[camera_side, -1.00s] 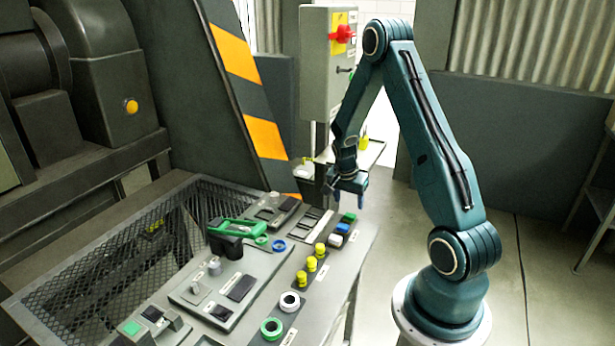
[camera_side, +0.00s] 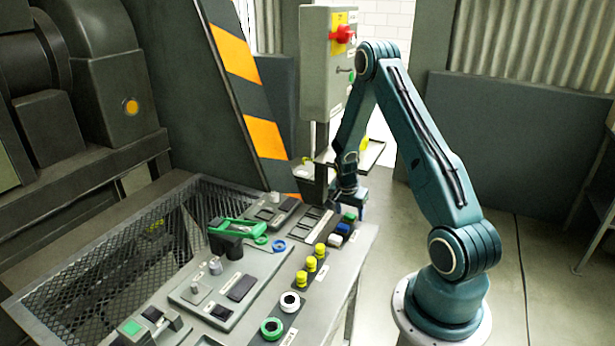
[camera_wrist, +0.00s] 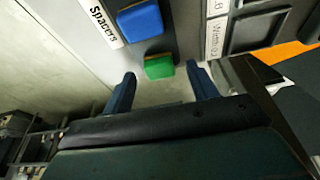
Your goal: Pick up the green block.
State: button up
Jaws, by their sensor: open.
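The green block (camera_side: 349,217) lies at the far right end of the panel's row of coloured parts. In the wrist view the green block (camera_wrist: 159,67) shows ahead of the gap between my fingertips, not between them. A blue block (camera_side: 343,228) sits beside it; the blue block (camera_wrist: 140,20) is above it in the wrist view. My gripper (camera_side: 348,205) is open and empty, pointing down close above the green block. In the wrist view its two blue fingers (camera_wrist: 160,85) are spread on either side of the block's width. The exact height above the panel is hard to tell.
A white block (camera_side: 335,239) and several yellow cylinders (camera_side: 311,263) follow along the row. A green-handled tool (camera_side: 237,229) and a blue ring (camera_side: 279,246) lie farther left. A grey control box (camera_side: 322,85) stands behind my gripper. The panel edge is close to the green block.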

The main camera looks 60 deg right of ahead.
jog(key=shift+d+f, duration=0.15)
jog(key=shift+f, duration=0.3)
jog(key=c, duration=1.1)
